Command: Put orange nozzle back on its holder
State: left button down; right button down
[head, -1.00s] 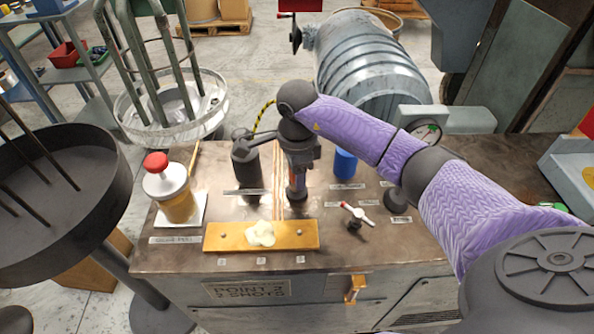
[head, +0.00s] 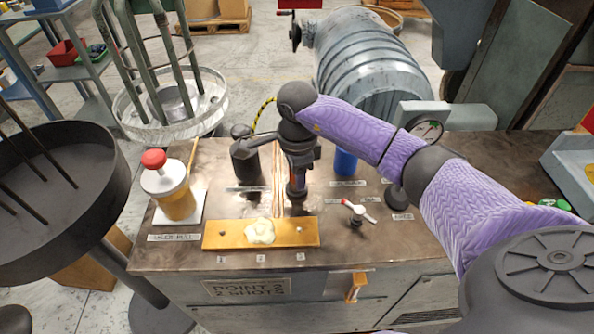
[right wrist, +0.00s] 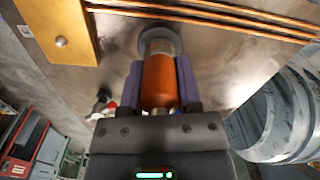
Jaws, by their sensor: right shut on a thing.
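My right gripper (head: 298,172) is shut on the orange nozzle, pointing down over the bench top. In the right wrist view the nozzle's orange body (right wrist: 159,82) sits between both fingers (right wrist: 160,88). Its metal end (right wrist: 158,44) meets a round dark grey ring (right wrist: 147,34), which may be the holder. In the head view a dark round base (head: 297,194) shows under the gripper. I cannot tell whether the nozzle is fully seated or only touching. My left gripper is not in view.
An orange plate (head: 222,235) with a creamy blob (head: 260,231) lies in front. A red-topped pump jar (head: 175,190) stands at left, a black cylinder (head: 244,163) and copper rods (head: 277,160) nearby. A blue cylinder (head: 346,162) and red-and-white valve handle (head: 359,210) are at right.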

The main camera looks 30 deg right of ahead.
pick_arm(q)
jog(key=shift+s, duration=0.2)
pick_arm(e)
jog(key=shift+c, duration=1.1)
grip_release()
jog(key=shift+r, duration=0.3)
notch_tip(320, 180, up, 9)
jog(key=p, duration=0.3)
jog(key=shift+r, duration=0.35)
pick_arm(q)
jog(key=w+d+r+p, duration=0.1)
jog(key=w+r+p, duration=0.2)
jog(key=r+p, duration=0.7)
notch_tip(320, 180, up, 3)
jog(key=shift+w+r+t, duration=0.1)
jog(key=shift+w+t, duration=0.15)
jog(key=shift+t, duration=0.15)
pick_arm(e)
notch_tip(320, 180, up, 12)
jog(key=shift+r, duration=0.25)
